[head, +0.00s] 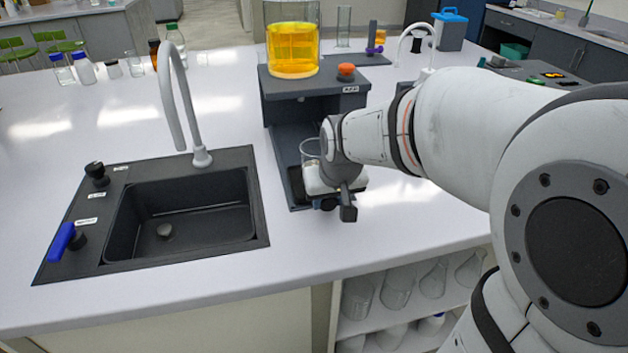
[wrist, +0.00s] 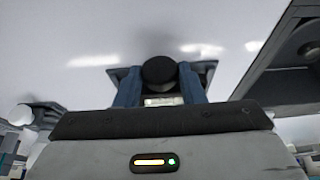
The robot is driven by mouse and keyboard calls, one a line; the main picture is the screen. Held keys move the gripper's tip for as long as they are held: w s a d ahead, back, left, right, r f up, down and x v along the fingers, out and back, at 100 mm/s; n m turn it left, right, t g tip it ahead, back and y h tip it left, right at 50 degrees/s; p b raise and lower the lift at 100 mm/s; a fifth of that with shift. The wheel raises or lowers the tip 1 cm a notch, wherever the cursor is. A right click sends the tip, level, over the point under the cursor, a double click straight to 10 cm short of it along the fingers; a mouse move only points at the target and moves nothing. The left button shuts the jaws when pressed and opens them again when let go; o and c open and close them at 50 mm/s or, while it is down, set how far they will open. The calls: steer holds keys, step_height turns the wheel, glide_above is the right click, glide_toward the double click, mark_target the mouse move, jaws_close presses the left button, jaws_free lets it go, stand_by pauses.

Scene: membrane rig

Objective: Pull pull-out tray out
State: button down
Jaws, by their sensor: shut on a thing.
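The membrane rig (head: 313,95) is a dark grey block with an orange knob on its top. A long dark grey tray-like base (head: 285,160) runs from under it toward the bench's front edge; I take this for the pull-out tray. A clear glass vessel (head: 311,150) stands over its front part, partly hidden by my gripper. My gripper (head: 330,198) is at the tray's front end, which it mostly covers. In the wrist view, its two blue-grey fingers (wrist: 160,88) are shut on a round black knob (wrist: 158,70) with a white label below it.
A jar of yellow liquid (head: 293,48) stands on the rig. A black sink (head: 180,210) with a tall faucet (head: 178,100) lies to the left. White bench top (head: 380,225) is clear in front of the tray. Glassware shelves (head: 400,290) sit below the bench edge.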

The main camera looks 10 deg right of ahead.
steer(key=c, duration=1)
jaws_free()
steer(key=shift+o, duration=0.2)
steer(key=shift+s+r, duration=0.1)
steer(key=shift+r, duration=0.2)
steer(key=v, duration=0.7)
steer(key=shift+p, duration=0.4)
steer(key=shift+s+r, duration=0.1)
steer(key=shift+s, duration=0.05)
steer(key=s+d+g+p, duration=0.1)
steer(key=s+p, duration=0.5)
steer(key=s, duration=0.6)
steer(key=shift+s+d+m+g, duration=0.2)
steer(key=shift+d+m+g, duration=0.2)
steer(key=shift+d, duration=0.3)
